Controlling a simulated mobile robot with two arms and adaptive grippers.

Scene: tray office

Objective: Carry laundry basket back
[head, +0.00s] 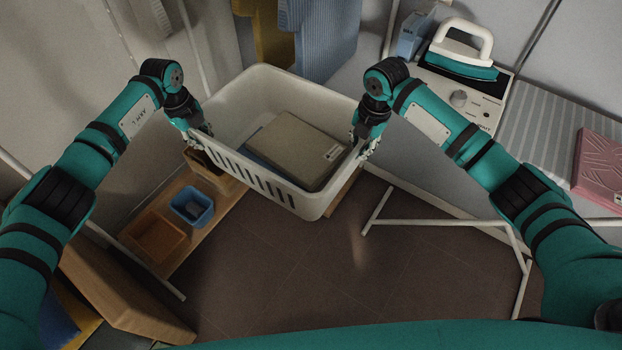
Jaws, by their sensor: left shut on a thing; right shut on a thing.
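A white slotted laundry basket (266,182) hangs in front of me between my two arms. It holds a beige folded item or box (297,148) with a small white label, and something blue shows beside it. My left gripper (203,133) is shut on the basket's left rim. My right gripper (361,146) is shut on its right rim. The fingertips are partly hidden against the rim. The basket is above a low wooden shelf or bench (215,205), and I cannot tell whether it touches it.
On the shelf are an orange tray (156,238) and a blue bin (192,205). At right stands an ironing board (548,130) with an iron (460,62) and a pink item (600,165); its white legs (440,226) reach the floor. Clothes (325,35) hang behind. The brown floor (330,270) nearer me is clear.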

